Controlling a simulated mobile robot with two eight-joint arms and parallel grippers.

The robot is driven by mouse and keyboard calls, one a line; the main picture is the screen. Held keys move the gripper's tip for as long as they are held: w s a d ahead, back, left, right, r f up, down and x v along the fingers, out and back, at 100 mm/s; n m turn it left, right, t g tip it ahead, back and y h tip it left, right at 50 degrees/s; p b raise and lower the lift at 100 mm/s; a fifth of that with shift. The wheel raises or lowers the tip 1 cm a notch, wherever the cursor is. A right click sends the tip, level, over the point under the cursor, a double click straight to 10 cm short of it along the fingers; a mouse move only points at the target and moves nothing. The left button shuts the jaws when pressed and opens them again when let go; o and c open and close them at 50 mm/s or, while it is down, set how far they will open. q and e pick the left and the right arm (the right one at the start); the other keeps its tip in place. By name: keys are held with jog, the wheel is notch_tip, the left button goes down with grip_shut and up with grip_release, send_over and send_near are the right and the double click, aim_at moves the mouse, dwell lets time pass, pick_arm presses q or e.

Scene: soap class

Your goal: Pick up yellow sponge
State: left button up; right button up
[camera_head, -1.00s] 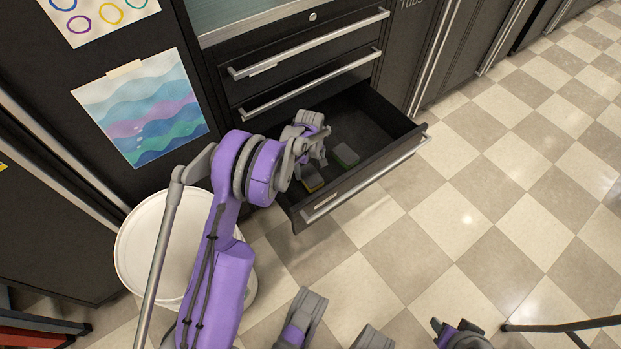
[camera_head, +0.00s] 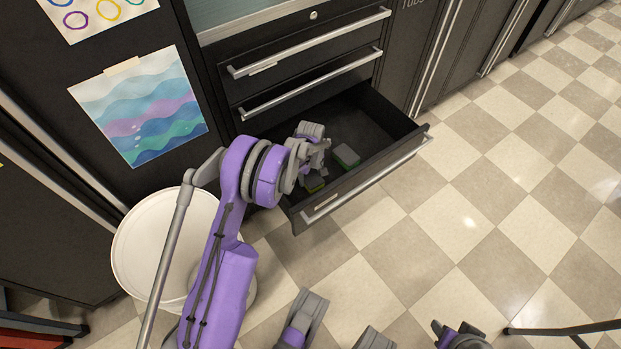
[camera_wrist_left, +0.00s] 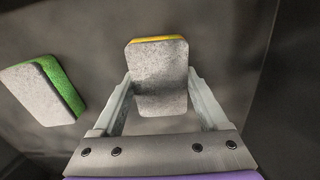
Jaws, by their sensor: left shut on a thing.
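The yellow sponge (camera_wrist_left: 160,78) has a grey scouring face toward the camera and a thin yellow strip along its top edge in the left wrist view. In the head view the sponge (camera_head: 315,184) lies low in the open drawer, partly hidden by my left gripper (camera_head: 317,165). In the left wrist view my left gripper (camera_wrist_left: 160,88) has one finger against each side of the sponge and is shut on it. Parts of my right arm show at the bottom edge of the head view; its jaws cannot be made out.
A green sponge with a grey face (camera_head: 346,155) lies in the drawer to the right; it also shows in the left wrist view (camera_wrist_left: 45,90). The drawer's front wall (camera_head: 365,180) and sides surround both. A white round bin (camera_head: 150,250) stands left of the drawer.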

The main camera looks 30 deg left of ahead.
pick_arm(q)
jog(key=shift+r+p, duration=1.4)
jog(key=shift+r, duration=3.65)
